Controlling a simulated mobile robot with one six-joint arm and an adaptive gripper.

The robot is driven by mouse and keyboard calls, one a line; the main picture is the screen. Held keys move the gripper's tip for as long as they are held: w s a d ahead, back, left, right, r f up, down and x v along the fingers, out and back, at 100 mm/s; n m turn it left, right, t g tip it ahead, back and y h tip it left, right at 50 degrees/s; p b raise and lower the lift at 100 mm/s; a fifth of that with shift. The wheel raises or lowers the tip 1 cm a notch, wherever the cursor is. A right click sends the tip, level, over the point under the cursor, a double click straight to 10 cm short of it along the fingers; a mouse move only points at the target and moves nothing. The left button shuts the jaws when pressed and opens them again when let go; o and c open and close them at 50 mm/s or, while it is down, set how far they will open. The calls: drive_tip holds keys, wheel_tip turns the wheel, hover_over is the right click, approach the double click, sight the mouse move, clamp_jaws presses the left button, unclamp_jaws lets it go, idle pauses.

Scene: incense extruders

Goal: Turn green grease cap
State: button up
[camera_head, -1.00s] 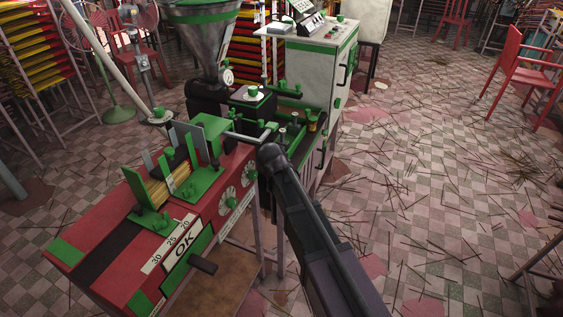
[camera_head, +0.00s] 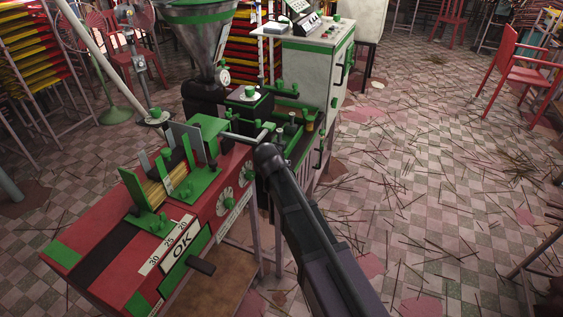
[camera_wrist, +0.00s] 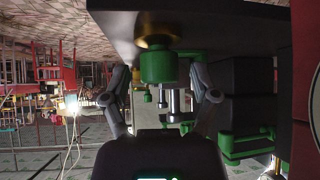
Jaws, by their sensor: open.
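A green cylindrical cap (camera_wrist: 163,67) sits in the middle of the wrist view, joined to a brass-coloured round fitting (camera_wrist: 156,38) under a dark overhanging surface. My gripper (camera_wrist: 161,84) is open, with one grey finger on each side of the green cap. The left finger stands apart from the cap. The right finger is close to it, and I cannot tell whether it touches. In the head view my dark arm reaches the machine's side; my gripper is hidden there. I cannot tell which green part there is this cap.
The red machine (camera_head: 120,235) with an OK panel stands left of my arm. A steel hopper (camera_head: 203,38) and a white-and-green cabinet (camera_head: 313,75) stand behind. In the wrist view a green bracket (camera_wrist: 245,145) lies right of my gripper. Open floor with scattered sticks lies to the right.

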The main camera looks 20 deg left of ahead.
drive_tip(key=shift+n+y, duration=0.4)
drive_tip(key=shift+n, duration=0.2)
drive_tip(key=shift+n+g+y, duration=0.5)
drive_tip(key=shift+n+y, duration=0.7)
drive_tip(key=shift+n, duration=0.4)
drive_tip(key=shift+n+g+y, duration=1.1)
drive_tip(key=shift+n+y, duration=0.2)
drive_tip(key=shift+n, duration=0.9)
drive_tip(key=shift+w+n+g+y, duration=0.1)
drive_tip(key=shift+n+g+y, duration=0.8)
drive_tip(key=shift+n+g, duration=0.95)
drive_tip(key=n+g, duration=0.1)
drive_tip(key=n, duration=0.1)
drive_tip(key=n+g, duration=0.1)
drive_tip(key=n, duration=0.1)
drive_tip(key=shift+n+g, duration=0.25)
drive_tip(key=shift+n, duration=0.1)
drive_tip(key=p+v, duration=1)
drive_tip(key=v, duration=0.4)
drive_tip(key=s+d+m+h+p, duration=0.2)
drive_tip(key=d+m, duration=0.1)
drive_tip(key=d, duration=0.6)
drive_tip(key=s+d+m+g+h+p, duration=0.1)
drive_tip(key=s+d+m+h+p, duration=0.1)
drive_tip(key=d, duration=0.7)
drive_tip(key=shift+s+d+r+m+h+p, duration=0.4)
drive_tip(key=shift+s+m+p, duration=0.2)
drive_tip(key=shift+m, duration=0.4)
